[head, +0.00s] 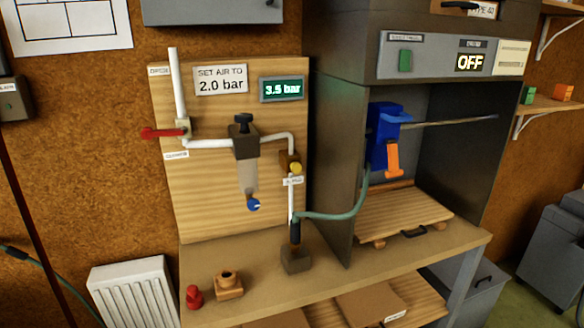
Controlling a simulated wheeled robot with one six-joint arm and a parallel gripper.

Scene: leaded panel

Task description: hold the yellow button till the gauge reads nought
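The yellow button (296,168) is a small round knob on a brown valve block (288,160) at the right end of the white pipe, on the wooden panel (205,215). The gauge (282,89) is a green display at the panel's upper right and reads 3.5 bar. Nothing touches the button, and it is in plain view. My gripper is not in view.
A sign reads SET AIR TO 2.0 bar (220,79). A red lever (163,133) sticks out left of the panel. A green hose (345,214) runs to a blue tool (382,137) in the grey booth. The bench (345,280) holds a small red knob (194,297) and a wooden block (228,287).

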